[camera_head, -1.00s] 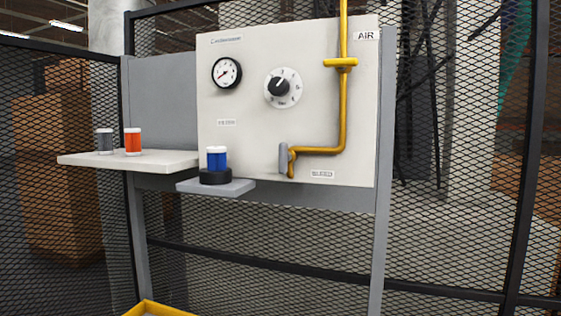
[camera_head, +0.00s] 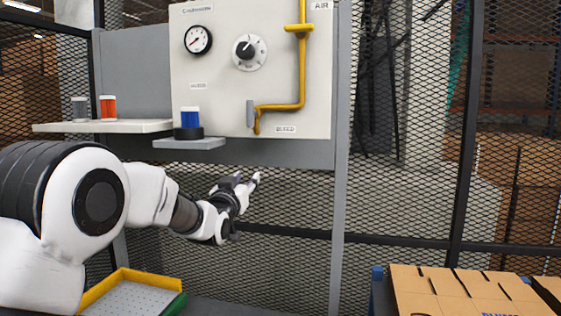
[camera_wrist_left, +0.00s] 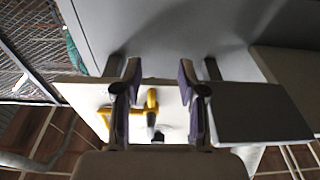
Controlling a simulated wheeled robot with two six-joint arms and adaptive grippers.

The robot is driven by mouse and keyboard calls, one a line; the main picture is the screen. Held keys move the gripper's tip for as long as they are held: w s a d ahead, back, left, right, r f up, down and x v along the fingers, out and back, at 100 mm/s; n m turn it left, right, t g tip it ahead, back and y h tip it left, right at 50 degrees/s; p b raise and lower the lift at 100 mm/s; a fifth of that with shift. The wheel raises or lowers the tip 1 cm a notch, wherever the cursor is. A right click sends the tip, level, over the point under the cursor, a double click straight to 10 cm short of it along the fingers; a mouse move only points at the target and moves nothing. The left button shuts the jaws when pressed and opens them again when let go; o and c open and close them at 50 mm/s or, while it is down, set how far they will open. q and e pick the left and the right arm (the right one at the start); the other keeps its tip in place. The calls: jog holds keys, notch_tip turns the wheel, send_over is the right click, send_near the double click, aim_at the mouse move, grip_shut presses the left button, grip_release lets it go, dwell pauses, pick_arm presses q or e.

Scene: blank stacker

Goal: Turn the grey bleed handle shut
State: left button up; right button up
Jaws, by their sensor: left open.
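The grey bleed handle (camera_head: 250,113) hangs upright at the lower end of the yellow pipe (camera_head: 302,75), above the BLEED label (camera_head: 285,129) on the pale panel (camera_head: 215,75). My left gripper (camera_head: 247,182) is open and empty, below the panel and lower than the handle in the head view. In the left wrist view its two fingers (camera_wrist_left: 157,100) stand apart, with the yellow pipe (camera_wrist_left: 152,98) seen between them farther off. A small grey part shows by the pipe there; I cannot tell whether it is the handle. My right gripper is out of view.
A grey ledge (camera_head: 170,144) with a blue-topped canister (camera_head: 190,120) juts out left of the handle. A white shelf (camera_head: 60,127) holds an orange (camera_head: 108,107) and a grey canister (camera_head: 80,108). A yellow-rimmed tray (camera_head: 150,277) and cardboard boxes (camera_head: 440,290) stand lower down.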

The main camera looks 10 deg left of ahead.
aim_at(248, 112)
pick_arm(q)
jog(key=s+d+r+t, duration=0.1)
jog(key=s+r+t, duration=0.35)
jog(key=r, duration=1.05)
jog(key=w+p, duration=0.1)
jog(key=w, duration=0.1)
jog(key=w+r+g+p, duration=0.1)
jog(key=w+p, duration=0.1)
jog(key=w+r+g+p, duration=0.1)
jog(key=w, duration=0.1)
jog(key=shift+w+d+p, duration=0.1)
jog(key=shift+p, duration=0.2)
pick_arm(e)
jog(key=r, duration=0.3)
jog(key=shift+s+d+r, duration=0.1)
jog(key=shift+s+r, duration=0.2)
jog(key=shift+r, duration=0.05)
pick_arm(q)
jog(key=shift+f, duration=0.1)
jog(key=shift+c, duration=0.6)
jog(key=shift+w, duration=0.15)
grip_shut()
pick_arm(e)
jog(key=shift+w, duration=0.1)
